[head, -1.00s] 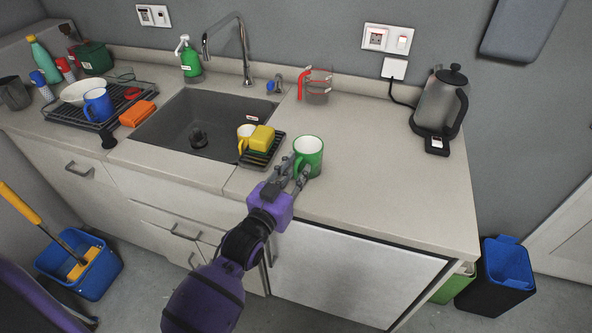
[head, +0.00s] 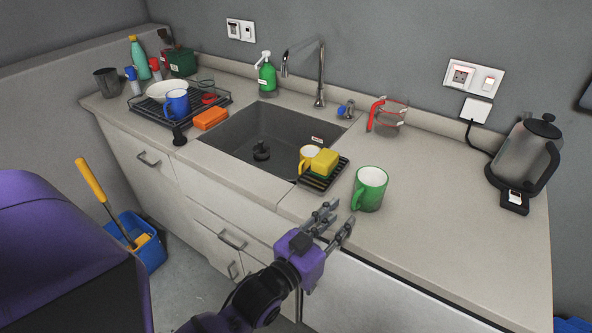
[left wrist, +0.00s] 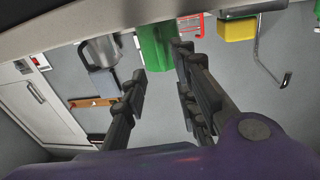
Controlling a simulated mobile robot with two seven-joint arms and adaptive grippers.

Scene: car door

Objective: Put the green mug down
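The green mug (head: 369,190), white inside, stands upright on the countertop to the right of the sink. Its handle faces the front left. My left gripper (head: 341,214) is at the counter's front edge, just in front of the mug, with its fingers spread and a small gap to the mug. In the left wrist view, the mug (left wrist: 154,47) shows beyond the parted fingers, with nothing held between them; its edge is partly covered by a finger. My right gripper is not in view.
A kettle (head: 524,160) is at the right. The counter between is clear.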

